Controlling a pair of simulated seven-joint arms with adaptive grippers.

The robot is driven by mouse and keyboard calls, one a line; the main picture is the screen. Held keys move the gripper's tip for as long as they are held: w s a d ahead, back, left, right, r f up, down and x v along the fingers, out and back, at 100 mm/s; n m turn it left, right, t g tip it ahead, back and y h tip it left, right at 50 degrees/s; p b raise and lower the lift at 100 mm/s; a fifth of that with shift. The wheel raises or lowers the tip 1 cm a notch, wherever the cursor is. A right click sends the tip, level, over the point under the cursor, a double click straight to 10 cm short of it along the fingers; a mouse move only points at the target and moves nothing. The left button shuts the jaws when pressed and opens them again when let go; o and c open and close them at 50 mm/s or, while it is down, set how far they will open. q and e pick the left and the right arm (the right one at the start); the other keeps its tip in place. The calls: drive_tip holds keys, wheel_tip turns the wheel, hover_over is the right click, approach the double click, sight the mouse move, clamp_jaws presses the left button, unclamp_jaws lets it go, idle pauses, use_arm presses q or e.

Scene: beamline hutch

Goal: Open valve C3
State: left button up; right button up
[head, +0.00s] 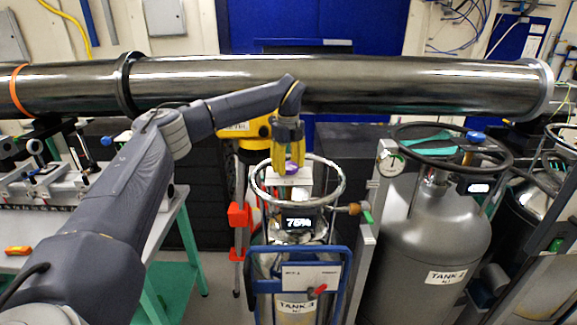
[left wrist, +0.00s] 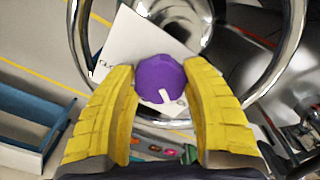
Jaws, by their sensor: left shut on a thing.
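A purple round valve knob (left wrist: 162,80) with a white pointer mark sits on a white plate (left wrist: 135,45) in the left wrist view. The pointer is at the near side of the knob, towards the bottom of that picture. Only part of the plate's lettering shows, and I cannot read C3. My left gripper (head: 289,166) reaches down from above, its yellow fingers shut on the knob from both sides. In the head view the knob is mostly hidden by the fingers. It is inside the ring of the tank labelled TANK 3 (head: 297,307). My right gripper is out of view.
The metal ring (head: 341,184) surrounds the knob area closely. A display (head: 299,224) below it reads 75%. A second grey tank (head: 428,235) with a black ring stands to the right. A long dark pipe (head: 420,84) crosses behind. A workbench is at the left.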

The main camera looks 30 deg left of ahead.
sight(288, 165)
use_arm(q)
drive_tip(key=shift+a+n, duration=0.15)
drive_tip(key=shift+n, duration=0.25)
drive_tip(key=o, duration=1.3)
drive_tip(key=shift+c, duration=0.2)
wheel_tip(288, 165, up, 12)
